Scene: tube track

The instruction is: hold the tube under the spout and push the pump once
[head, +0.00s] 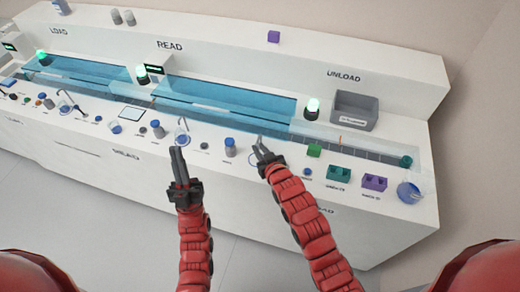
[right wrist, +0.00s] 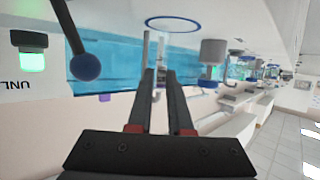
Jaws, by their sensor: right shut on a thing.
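My right gripper (head: 262,152) is over the counter's front part, right of a blue-capped bottle (head: 229,147). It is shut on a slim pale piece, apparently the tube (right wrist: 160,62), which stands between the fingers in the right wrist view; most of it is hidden. My left gripper (head: 178,160) is in front of the counter edge, fingers pointing up and close together; whether they are fully shut is unclear. Just behind its tips is a blue-based glass vessel with a thin spout (head: 183,136), possibly the pump.
The counter (head: 110,150) holds several small caps and bottles along its front. A clear-covered blue track (head: 230,100) runs behind.

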